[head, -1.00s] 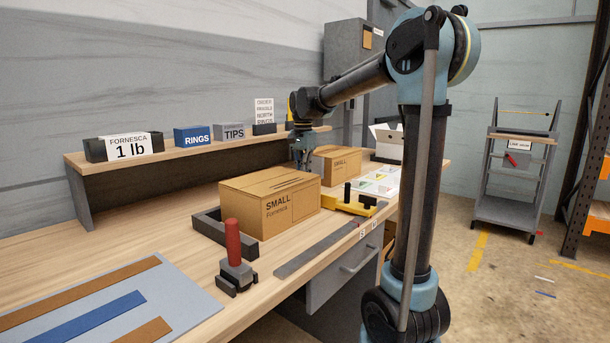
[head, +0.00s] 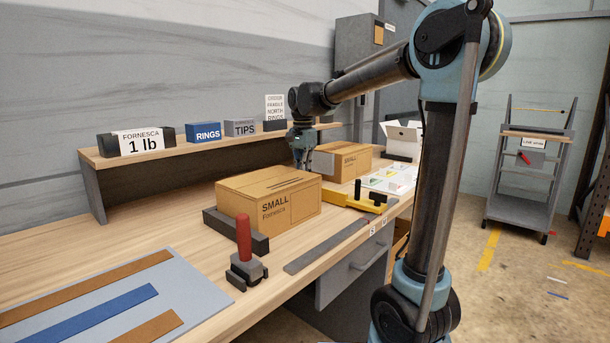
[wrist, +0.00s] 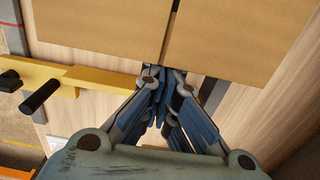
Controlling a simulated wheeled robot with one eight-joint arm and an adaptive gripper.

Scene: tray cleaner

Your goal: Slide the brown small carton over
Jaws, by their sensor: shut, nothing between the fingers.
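The brown small carton (head: 291,208), marked SMALL, sits closed on the wooden bench, close up to a dark angled bracket (head: 236,231). Whether they touch is unclear. My gripper (head: 301,166) is low behind the carton's far side, its fingertips partly hidden there in the head view. In the wrist view, my gripper (wrist: 166,78) is shut and empty, with its tips at the lower edge of the carton (wrist: 100,30). They look to be at or very near its side; contact is not clear.
A second brown carton (head: 345,161) stands behind my gripper. A yellow fixture with black knobs (head: 358,200) lies right of the carton. A red-handled tool (head: 244,240) stands in front of the bracket. A shelf with labelled bins (head: 204,132) runs along the back.

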